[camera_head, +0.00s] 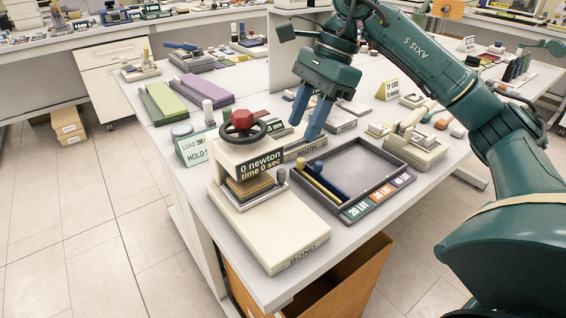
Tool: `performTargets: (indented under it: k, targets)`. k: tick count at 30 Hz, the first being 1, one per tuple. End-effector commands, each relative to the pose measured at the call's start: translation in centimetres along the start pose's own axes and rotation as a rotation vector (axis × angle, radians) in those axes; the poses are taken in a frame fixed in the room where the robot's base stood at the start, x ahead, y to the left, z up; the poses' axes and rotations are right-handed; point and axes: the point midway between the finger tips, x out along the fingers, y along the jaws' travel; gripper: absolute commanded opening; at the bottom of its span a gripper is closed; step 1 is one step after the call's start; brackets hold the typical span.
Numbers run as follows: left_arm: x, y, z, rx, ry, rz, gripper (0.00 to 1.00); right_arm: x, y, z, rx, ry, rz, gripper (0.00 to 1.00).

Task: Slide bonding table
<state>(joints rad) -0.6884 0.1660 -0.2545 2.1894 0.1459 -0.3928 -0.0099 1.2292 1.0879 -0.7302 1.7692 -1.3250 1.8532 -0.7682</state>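The bonding station stands at the front of the bench. Its cream sliding table (275,232), marked BOND, extends forward towards the bench's front edge. A stacked tan and yellow piece (250,187) sits at the table's rear, under the press. The press has a black handwheel with a red knob (243,120) and a display (261,164) reading 0 newton, time 0 sec. My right gripper (306,127) points down behind and right of the press, near the block marked WIDTH (306,150). Its blue fingers are apart, with nothing visible held. My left gripper is not in view.
A grey tray (392,160) with coloured labels and a yellow and a blue rod stands right of the press. A HOLD sign (194,148) stands left. Green (163,103) and purple (202,90) slabs lie behind. Below the front edge is an orange-brown bin (345,285).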

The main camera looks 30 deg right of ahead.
Motion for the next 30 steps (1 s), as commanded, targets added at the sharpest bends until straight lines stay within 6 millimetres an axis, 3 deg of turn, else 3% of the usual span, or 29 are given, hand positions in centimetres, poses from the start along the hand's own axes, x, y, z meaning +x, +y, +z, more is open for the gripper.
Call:
performTargets:
  k: [6,13,18,26,30]
  targets:
    - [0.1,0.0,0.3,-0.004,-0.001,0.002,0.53,5.0,0.1,0.0,0.001,-0.001,0.006,0.38]
    - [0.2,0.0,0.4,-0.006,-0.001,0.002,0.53,8.5,0.0,0.1,0.001,-0.003,0.002,0.38]
    - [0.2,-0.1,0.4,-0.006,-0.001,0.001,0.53,9.6,0.0,0.1,0.0,-0.004,0.001,0.38]
    - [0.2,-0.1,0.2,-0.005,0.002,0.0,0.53,9.7,0.0,0.1,0.001,-0.004,0.001,0.38]
    - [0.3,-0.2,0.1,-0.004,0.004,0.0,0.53,9.7,0.0,0.1,0.001,-0.004,0.001,0.29]
